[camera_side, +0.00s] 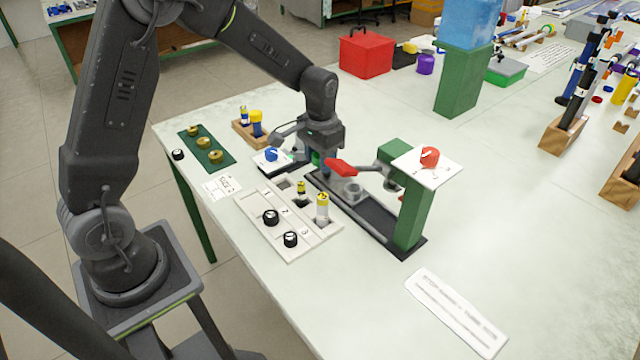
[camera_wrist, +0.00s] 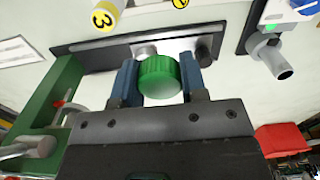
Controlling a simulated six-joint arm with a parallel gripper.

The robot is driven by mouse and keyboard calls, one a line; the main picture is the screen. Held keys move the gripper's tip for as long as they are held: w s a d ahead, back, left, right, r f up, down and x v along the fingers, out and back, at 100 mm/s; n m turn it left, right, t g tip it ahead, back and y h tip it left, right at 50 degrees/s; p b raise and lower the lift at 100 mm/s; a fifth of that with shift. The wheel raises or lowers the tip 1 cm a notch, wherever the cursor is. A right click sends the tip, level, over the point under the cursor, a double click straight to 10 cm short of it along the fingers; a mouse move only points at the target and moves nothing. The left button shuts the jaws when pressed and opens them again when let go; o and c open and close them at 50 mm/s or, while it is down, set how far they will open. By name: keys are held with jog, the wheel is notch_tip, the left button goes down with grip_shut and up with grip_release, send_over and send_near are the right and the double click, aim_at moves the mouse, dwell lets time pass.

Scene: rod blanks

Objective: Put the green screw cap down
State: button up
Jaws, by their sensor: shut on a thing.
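The green screw cap (camera_wrist: 159,78) is held between the two blue fingers of my gripper (camera_wrist: 160,82) in the wrist view. My gripper is shut on it. In the side view a small part of the green cap (camera_side: 316,158) shows beside my gripper (camera_side: 322,160), which is low over the far end of the dark base of a green-posted fixture. In the wrist view a grey metal cylinder (camera_wrist: 145,49) shows just behind the cap. I cannot tell whether the cap touches anything below it.
The green fixture post (camera_side: 411,212) with a red knob on top stands to the right. A white numbered tray (camera_side: 290,240) with black-capped and yellow-capped pieces lies in front. A green strip (camera_side: 213,160) with brass rings lies left. The table's right front is mostly clear.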

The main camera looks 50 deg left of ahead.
jog(key=shift+s+d, duration=0.35)
jog(key=shift+d, duration=0.1)
jog(key=s+a+n, duration=1.1)
jog(key=s+a, duration=0.7)
jog(key=s, duration=0.3)
send_over(254, 202)
notch_tip(254, 202, down, 6)
jog(key=shift+f, duration=2.15)
jog(key=shift+f, duration=0.15)
jog(key=shift+f, duration=0.35)
jog(key=shift+f, duration=0.1)
